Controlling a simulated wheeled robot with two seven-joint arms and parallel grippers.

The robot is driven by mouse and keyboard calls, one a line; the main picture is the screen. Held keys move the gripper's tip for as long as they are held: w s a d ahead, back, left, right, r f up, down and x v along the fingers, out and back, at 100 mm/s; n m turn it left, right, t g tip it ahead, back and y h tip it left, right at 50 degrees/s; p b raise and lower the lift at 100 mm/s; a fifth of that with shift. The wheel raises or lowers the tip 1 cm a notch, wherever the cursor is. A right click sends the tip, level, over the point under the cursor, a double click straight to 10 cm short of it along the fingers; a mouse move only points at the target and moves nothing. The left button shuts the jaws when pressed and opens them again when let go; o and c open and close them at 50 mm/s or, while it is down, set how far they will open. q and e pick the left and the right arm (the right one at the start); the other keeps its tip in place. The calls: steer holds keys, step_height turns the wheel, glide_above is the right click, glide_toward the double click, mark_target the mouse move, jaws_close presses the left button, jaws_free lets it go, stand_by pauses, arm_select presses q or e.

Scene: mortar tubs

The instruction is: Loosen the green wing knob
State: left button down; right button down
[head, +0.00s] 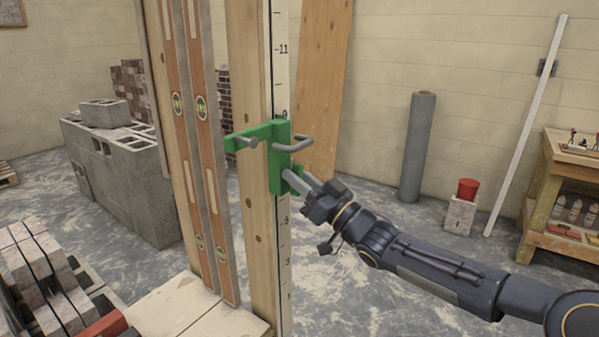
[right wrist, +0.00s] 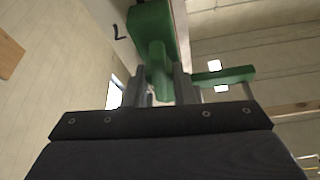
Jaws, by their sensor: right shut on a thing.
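A green clamp bracket (head: 277,158) with grey rods sits on the upright wooden post (head: 252,215), beside the measuring scale (head: 285,245). My right gripper (head: 297,181) reaches it from the right and is shut on the green wing knob (head: 297,170) at the bracket's lower right. In the right wrist view the knob (right wrist: 158,72) is between the two grey fingers of my right gripper (right wrist: 159,85), with the bracket body (right wrist: 151,22) behind it. The fingers partly hide the knob in the head view. My left gripper is not in view.
Two orange spirit levels (head: 205,130) stand against the wood left of the post. Grey blocks (head: 125,170) are stacked behind on the left. Floor between is open.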

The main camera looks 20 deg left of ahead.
steer(key=shift+n+g+y+p, duration=0.35)
steer(key=shift+n+g, duration=0.45)
steer(key=shift+n, duration=0.6)
steer(key=c, duration=1.2)
jaws_free()
steer(key=b+v, duration=0.1)
steer(key=v, duration=0.6)
steer(key=shift+s+d+f, duration=0.15)
steer(key=shift+d+f, duration=0.05)
steer(key=shift+d, duration=0.15)
